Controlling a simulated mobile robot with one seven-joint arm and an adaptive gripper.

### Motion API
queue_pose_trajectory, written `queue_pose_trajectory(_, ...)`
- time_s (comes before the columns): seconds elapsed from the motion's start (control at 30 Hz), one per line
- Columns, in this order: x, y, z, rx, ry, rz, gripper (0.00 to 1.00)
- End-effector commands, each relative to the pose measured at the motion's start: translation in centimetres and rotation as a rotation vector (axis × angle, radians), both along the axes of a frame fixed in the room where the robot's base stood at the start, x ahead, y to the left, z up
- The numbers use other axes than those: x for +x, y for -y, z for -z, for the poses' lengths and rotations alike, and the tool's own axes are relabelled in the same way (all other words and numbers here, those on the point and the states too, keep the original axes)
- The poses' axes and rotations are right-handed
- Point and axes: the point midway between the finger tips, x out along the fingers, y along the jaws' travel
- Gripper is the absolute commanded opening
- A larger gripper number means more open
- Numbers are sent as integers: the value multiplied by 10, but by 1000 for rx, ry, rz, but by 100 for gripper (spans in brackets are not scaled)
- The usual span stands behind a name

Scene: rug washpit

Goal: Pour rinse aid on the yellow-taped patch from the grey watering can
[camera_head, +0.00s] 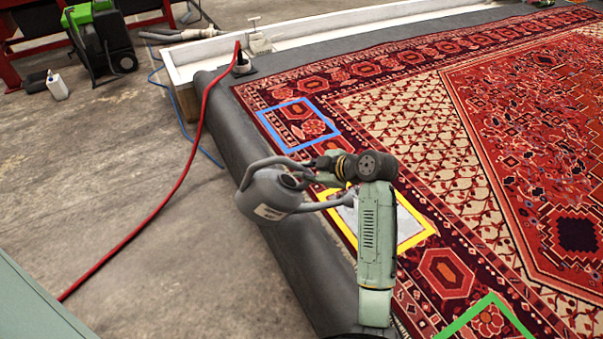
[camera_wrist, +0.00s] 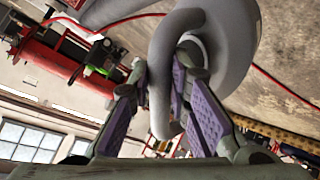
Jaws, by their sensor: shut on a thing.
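The grey watering can (camera_head: 262,198) hangs in the air over the rug's rolled left edge, with a pale label on its side. My gripper (camera_head: 314,174) is shut on the can's handle; in the wrist view the purple-padded fingers (camera_wrist: 165,105) close around the grey handle (camera_wrist: 165,75). The can's spout points right, its tip over or near the yellow-taped patch (camera_head: 408,220). The can looks close to upright; I see no liquid stream. The patch shows a pale grey surface inside the yellow tape, partly hidden by my arm.
A blue-taped patch (camera_head: 298,125) lies farther up the rug, a green-taped one (camera_head: 488,315) nearer. A red hose (camera_head: 180,180) crosses the floor on the left.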

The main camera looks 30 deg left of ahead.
Motion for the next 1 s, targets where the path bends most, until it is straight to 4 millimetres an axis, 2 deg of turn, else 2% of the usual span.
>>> queue_pose_trajectory(1.0,66,43,-2,5,3,1,0)
